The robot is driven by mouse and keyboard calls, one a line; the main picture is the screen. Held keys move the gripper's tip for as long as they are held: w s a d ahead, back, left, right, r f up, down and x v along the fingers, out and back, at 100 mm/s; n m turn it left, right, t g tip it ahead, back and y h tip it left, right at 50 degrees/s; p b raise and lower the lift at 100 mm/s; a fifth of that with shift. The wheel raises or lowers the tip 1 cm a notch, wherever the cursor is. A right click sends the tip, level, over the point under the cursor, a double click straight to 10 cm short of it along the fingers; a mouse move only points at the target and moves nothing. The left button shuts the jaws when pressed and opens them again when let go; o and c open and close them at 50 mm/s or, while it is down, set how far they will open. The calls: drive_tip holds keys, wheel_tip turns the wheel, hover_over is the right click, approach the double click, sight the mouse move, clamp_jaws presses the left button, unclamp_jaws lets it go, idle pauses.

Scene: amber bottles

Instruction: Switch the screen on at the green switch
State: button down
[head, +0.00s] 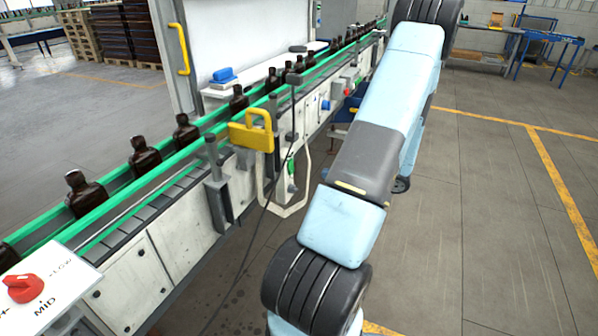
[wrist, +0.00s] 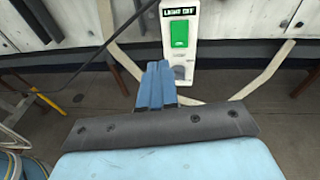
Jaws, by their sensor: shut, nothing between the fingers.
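The green switch (wrist: 180,33) is a bright green rectangular rocker on a white plate, at the top of the wrist view. A dark label with pale lettering (wrist: 180,13) sits above it, and a dark round part below it is partly hidden. My gripper (wrist: 158,66) has its blue fingers together, with nothing between them. In the picture the fingertips are just below and left of the switch; I cannot tell whether they touch the plate. In the head view a large pale panel (head: 255,40), perhaps the screen, stands behind the conveyor. My gripper does not show there.
A conveyor with green rails (head: 150,181) carries several amber bottles (head: 145,158). A yellow bracket (head: 251,131) and a black cable (head: 262,215) are on its near side. A red knob (head: 23,288) is at lower left. Open floor (head: 490,200) lies to the right.

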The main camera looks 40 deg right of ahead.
drive_tip(key=d+f+m, duration=0.1)
drive_tip(key=s+d+f+m+t+h, duration=0.1)
drive_tip(key=shift+s+d+f+h, duration=0.1)
drive_tip(key=shift+d+f+h, duration=0.2)
drive_tip(key=shift+d+f, duration=0.1)
drive_tip(key=shift+s, duration=0.1)
drive_tip(key=x, duration=1.4)
drive_tip(key=shift+r, duration=0.3)
drive_tip(key=shift+w+a+t, duration=0.15)
drive_tip(key=shift+w+t, duration=0.05)
drive_tip(key=shift+t, duration=0.1)
drive_tip(key=s+d+f, duration=0.1)
drive_tip(key=s+d, duration=0.1)
drive_tip(key=s, duration=0.4)
drive_tip(key=s+d+f, duration=0.1)
drive_tip(key=s+d, duration=0.2)
drive_tip(key=s, duration=0.4)
drive_tip(key=shift+d, duration=0.35)
